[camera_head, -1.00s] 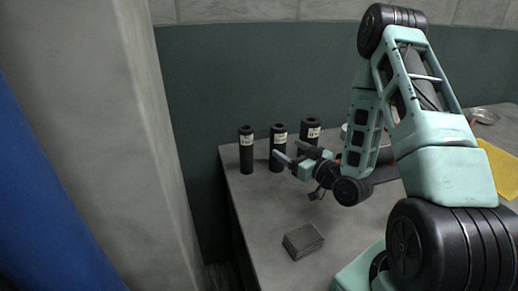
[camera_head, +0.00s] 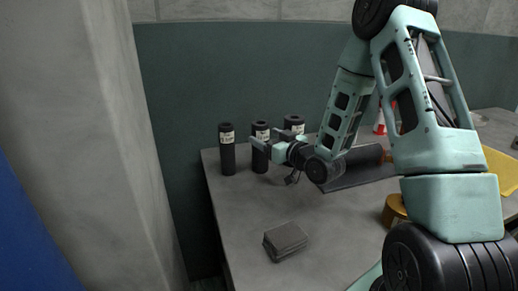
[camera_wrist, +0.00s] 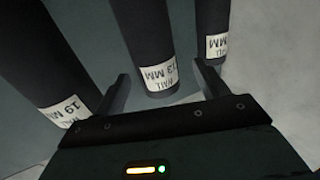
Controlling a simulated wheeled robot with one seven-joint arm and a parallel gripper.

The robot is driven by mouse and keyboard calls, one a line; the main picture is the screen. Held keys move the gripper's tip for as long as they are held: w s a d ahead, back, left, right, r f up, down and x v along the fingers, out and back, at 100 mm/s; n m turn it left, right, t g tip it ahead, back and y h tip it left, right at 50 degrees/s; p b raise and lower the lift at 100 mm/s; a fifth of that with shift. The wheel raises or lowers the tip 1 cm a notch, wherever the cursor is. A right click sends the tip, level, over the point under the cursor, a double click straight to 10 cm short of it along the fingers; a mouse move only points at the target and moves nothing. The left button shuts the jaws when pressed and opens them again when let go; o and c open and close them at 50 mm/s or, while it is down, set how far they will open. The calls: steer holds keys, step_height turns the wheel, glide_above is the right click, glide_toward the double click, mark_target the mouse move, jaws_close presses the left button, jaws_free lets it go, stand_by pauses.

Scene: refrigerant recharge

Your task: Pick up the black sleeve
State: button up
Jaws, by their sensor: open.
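Three black sleeves with white labels stand upright in a row at the table's far left: the left sleeve (camera_head: 227,158), the middle sleeve (camera_head: 261,160) and the right sleeve (camera_head: 294,122). In the wrist view the left sleeve (camera_wrist: 38,50) reads 19 MM and the middle sleeve (camera_wrist: 148,38) reads 13 MM. The right sleeve (camera_wrist: 212,20) has a label I cannot fully read. My gripper (camera_head: 266,138) is open at the middle sleeve. In the wrist view its fingers (camera_wrist: 162,72) lie on either side of that sleeve; I cannot tell whether they touch it.
A grey block (camera_head: 285,241) lies on the front left of the grey table (camera_head: 236,205). A dark mat (camera_head: 362,176), an orange-brown round item (camera_head: 394,210) and a yellow tray (camera_head: 505,168) are to the right. A concrete pillar (camera_head: 95,130) stands left of the table.

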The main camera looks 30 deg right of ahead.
steer(key=shift+w+p, duration=0.8)
steer(key=shift+w, duration=2.35)
steer(key=c, duration=1)
